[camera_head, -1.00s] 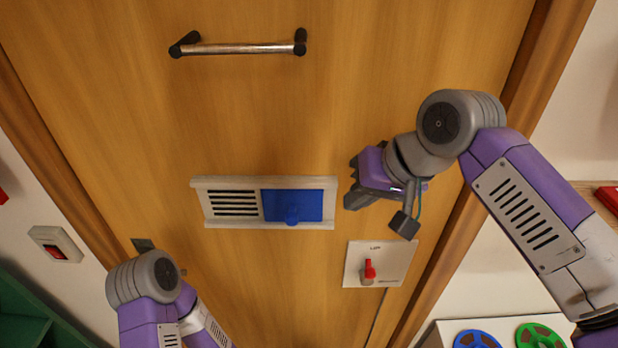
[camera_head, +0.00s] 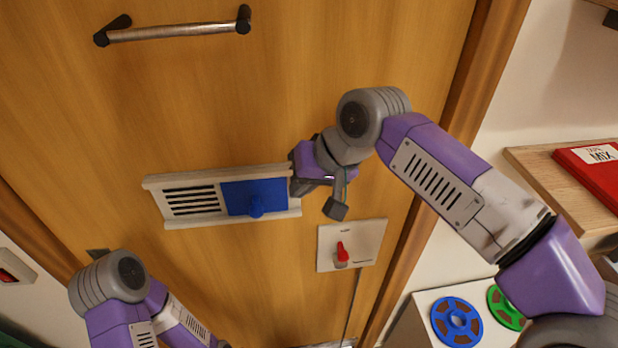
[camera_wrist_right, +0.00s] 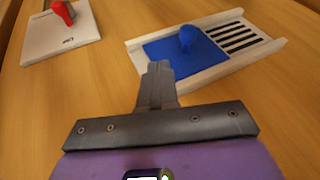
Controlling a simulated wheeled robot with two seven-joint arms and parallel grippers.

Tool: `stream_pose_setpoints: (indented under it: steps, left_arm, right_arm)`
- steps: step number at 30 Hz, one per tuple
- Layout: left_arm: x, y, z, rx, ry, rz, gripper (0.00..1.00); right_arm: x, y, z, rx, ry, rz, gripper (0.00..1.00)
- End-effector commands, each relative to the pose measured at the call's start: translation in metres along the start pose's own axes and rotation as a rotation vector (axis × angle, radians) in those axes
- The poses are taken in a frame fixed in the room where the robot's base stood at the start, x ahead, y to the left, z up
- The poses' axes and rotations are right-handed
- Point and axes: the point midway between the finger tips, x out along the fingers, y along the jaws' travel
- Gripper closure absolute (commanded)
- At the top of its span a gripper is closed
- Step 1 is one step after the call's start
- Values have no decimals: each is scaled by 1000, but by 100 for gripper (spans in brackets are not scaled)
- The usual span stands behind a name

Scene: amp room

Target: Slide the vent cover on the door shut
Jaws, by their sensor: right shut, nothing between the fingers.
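The vent has a pale frame (camera_head: 180,221) on the wooden door. Its blue sliding cover (camera_head: 238,196) sits at the right part of the frame, and the dark slots (camera_head: 193,200) at the left are uncovered. A blue knob (camera_head: 256,206) sticks out of the cover. It also shows in the right wrist view (camera_wrist_right: 188,38). My right gripper (camera_head: 294,184) is shut and empty at the frame's right end, right of the knob. In the wrist view its fingertips (camera_wrist_right: 159,68) overlap the cover's near edge; I cannot tell whether they touch.
A plate with a red switch (camera_head: 342,252) is on the door below right of the vent. A metal door handle (camera_head: 178,31) is above. My left arm is at lower left. Reels (camera_head: 456,322) and a red box (camera_head: 592,172) are at the right, off the door.

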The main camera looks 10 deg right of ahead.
Motion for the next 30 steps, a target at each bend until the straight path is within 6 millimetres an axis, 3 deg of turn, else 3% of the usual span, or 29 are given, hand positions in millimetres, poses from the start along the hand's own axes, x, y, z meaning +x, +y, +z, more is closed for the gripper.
stream_pose_setpoints:
  steps: [3,5,9,15,26,30]
  left_arm:
    - [5,-2,0,0,0,0,57]
    - [6,-2,0,0,0,0,57]
    - [4,-2,0,0,0,0,57]
    - [4,-1,0,0,0,0,57]
    - [4,-1,0,0,0,0,57]
    - [-1,0,0,0,0,0,57]
  right_arm:
    - [29,0,1,-1,-5,2,100]
    - [40,0,1,-1,-3,1,100]
    - [52,-18,3,-5,-2,-1,100]
    - [61,-29,4,-3,0,0,100]
    - [62,-31,4,-1,1,0,100]
    - [66,-44,4,-4,-1,0,100]
